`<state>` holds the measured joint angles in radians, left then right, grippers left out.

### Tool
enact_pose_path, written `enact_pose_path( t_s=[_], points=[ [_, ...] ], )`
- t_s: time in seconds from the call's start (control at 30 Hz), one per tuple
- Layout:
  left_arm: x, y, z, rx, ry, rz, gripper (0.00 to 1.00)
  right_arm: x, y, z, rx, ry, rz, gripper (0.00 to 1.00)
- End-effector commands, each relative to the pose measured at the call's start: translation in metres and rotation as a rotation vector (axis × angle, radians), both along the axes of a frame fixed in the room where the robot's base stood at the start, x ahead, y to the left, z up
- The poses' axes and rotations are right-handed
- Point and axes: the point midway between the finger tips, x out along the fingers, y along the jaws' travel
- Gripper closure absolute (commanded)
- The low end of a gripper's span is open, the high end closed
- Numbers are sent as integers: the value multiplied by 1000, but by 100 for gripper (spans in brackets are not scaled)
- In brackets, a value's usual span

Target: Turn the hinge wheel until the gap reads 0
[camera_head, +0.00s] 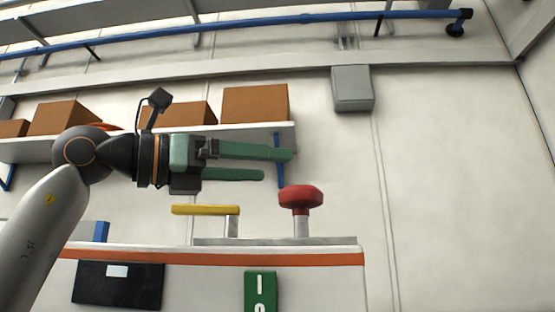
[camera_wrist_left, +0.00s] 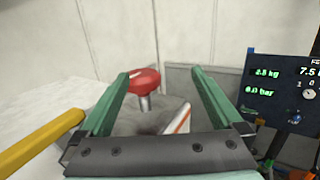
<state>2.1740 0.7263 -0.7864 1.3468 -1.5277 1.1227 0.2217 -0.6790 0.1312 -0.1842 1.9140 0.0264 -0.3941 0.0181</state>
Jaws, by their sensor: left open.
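A red round knob (camera_head: 300,197) on a short pale post stands on top of the orange-striped station. I cannot tell whether it is the hinge wheel. It also shows in the left wrist view (camera_wrist_left: 144,81), between my two green fingers. My left gripper (camera_head: 277,166) is open and empty, above and to the left of the red knob and apart from it. In the left wrist view a dark display panel (camera_wrist_left: 282,95) has green readings, including kg and bar. I see no readable gap value. My right gripper is not in view.
A yellow lever (camera_head: 205,210) stands left of the knob, below my left gripper; it also shows in the wrist view (camera_wrist_left: 45,140). Brown boxes (camera_head: 255,104) sit on a wall shelf behind. Space right of the knob is clear.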

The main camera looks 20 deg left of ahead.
Motion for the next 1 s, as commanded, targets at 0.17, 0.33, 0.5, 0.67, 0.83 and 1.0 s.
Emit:
enact_pose_path(
  t_s=[0.17, 0.33, 0.5, 0.67, 0.83, 1.0],
  points=[
    [25, 21, -28, 74, 77, 83, 0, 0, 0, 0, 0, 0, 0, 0],
    [41, 9, -28, 78, 82, 83, 0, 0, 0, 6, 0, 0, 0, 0],
    [68, -13, -27, 77, 82, 80, 0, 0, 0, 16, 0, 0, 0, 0],
    [93, -32, -26, 75, 81, 80, 0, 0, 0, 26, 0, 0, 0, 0],
    [112, -47, -26, 73, 79, 80, 0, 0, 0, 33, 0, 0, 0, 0],
    [121, -53, -27, 72, 78, 81, 0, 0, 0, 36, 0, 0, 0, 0]
  ],
)
